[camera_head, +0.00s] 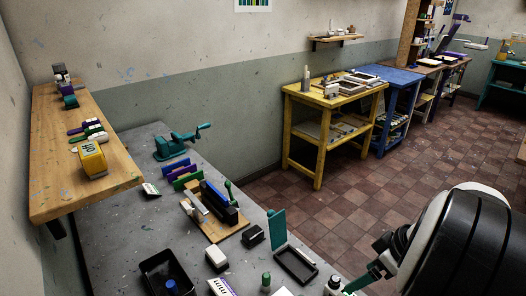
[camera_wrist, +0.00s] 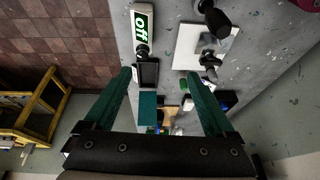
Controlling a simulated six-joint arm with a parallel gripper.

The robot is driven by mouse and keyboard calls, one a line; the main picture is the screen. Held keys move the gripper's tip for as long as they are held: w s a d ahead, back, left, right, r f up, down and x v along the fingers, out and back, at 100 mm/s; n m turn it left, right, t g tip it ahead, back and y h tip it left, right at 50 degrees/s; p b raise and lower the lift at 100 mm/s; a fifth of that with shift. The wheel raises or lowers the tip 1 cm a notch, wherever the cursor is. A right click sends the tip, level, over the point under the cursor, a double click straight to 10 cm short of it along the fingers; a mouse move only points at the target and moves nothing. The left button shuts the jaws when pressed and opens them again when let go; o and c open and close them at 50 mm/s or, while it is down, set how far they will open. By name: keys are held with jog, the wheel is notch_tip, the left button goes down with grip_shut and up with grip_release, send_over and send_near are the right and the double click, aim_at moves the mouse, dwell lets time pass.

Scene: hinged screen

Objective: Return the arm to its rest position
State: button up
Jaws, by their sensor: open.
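My gripper (camera_wrist: 159,78) shows in the wrist view as two teal fingers spread wide apart, with nothing held between them. It is open above the bench. In the head view part of my gripper (camera_head: 370,278) shows at the lower right, beside the bench's near edge. A teal panel (camera_head: 276,228) stands up behind a dark rectangular frame (camera_head: 297,265) on the grey bench. They look like the hinged screen, though the hinge is too small to make out. In the wrist view the teal panel (camera_wrist: 148,107) and dark frame (camera_wrist: 148,73) lie between the fingers, below them.
The grey bench (camera_head: 115,240) holds a black tray (camera_head: 168,274), a teal vise (camera_head: 182,142) and a wooden board with tools. A wooden shelf (camera_head: 60,180) overhangs its left side. A sign reading "off" (camera_wrist: 142,20) shows in the wrist view. Tiled floor lies open beyond the bench.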

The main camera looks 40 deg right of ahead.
jog(key=w+a+r+m+g+y, duration=0.1)
jog(key=w+a, duration=0.2)
jog(key=a, duration=0.5)
jog(key=w+a+r+g, duration=0.15)
jog(key=w+a, duration=0.25)
jog(key=a, duration=0.4)
jog(key=s+a+m+g, duration=0.1)
jog(key=s+a+m, duration=0.1)
jog(key=a, duration=0.7)
jog(key=s+a+r+m+g, duration=0.1)
jog(key=s+a, duration=0.3)
jog(key=a, duration=0.6)
jog(key=shift+s+m, duration=0.4)
jog(key=shift+m, duration=0.2)
